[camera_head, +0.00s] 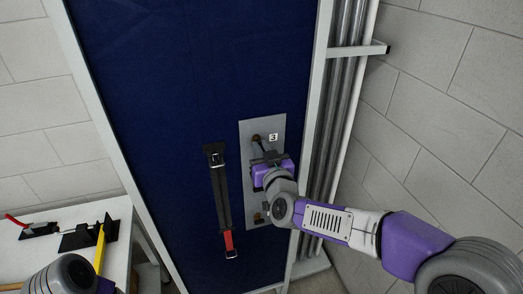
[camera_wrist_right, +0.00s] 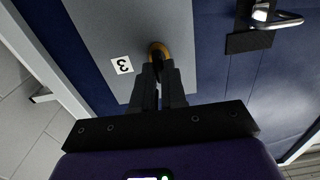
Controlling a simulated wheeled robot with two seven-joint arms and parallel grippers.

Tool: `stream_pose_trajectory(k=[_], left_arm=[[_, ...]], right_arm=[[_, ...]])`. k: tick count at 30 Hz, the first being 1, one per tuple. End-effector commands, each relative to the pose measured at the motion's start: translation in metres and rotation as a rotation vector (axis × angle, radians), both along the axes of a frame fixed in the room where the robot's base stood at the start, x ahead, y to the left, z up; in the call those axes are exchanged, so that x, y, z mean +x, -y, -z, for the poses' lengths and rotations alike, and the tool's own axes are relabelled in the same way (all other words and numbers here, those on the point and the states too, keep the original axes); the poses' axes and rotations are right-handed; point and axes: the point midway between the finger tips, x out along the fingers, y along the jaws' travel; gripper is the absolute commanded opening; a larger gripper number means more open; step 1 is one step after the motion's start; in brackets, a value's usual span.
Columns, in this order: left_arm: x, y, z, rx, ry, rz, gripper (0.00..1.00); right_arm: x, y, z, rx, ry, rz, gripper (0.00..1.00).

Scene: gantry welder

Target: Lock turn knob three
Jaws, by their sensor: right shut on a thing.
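A grey metal plate (camera_head: 281,205) is mounted on the dark blue panel. A small white label with the number 3 (camera_head: 273,137) is near its top, and the label also shows in the wrist view (camera_wrist_right: 122,65). Turn knob three (camera_head: 255,138) sits beside the label; its brass-coloured ring (camera_wrist_right: 157,48) shows at the fingertips in the wrist view. My right gripper (camera_head: 261,149) is shut on the knob, its two dark fingers (camera_wrist_right: 157,78) close together and hiding most of it. How far the knob is turned cannot be told. My left gripper is not in view.
A black strap with a red end (camera_head: 224,205) and metal buckles hangs on the panel left of the plate. Metal pipes (camera_head: 342,110) run along the panel's right side. A white table (camera_head: 60,214) with tools stands at lower left. Block walls are on both sides.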

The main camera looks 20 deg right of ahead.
Motion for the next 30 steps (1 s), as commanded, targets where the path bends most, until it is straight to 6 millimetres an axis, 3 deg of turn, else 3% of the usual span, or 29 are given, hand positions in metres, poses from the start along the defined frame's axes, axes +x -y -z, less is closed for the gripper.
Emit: stream_pose_trajectory(k=[11,30], left_arm=[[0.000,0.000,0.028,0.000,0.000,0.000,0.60],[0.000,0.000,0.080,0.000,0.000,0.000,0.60]], right_arm=[[0.000,0.001,0.003,0.222,-0.005,0.000,0.00],[0.000,0.003,0.004,0.830,-0.027,-0.001,0.00]])
